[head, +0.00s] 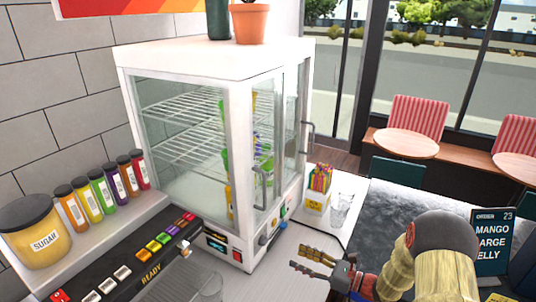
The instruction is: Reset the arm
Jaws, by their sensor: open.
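My gripper (300,257) shows at the lower middle of the head view, with its two tan fingers apart and pointing left. Nothing shows between the fingers. My arm (445,238) reaches in from the lower right, with tan links and a dark grey rounded joint. The gripper is over the area in front of the glass cabinet (243,180) and touches nothing that I can make out.
A clear cup (341,209) and a yellow straw box (318,190) stand beyond the gripper. A button panel (150,262), several bottles (104,191) and a sugar jar (38,235) line the left. An order screen (490,245) stands right.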

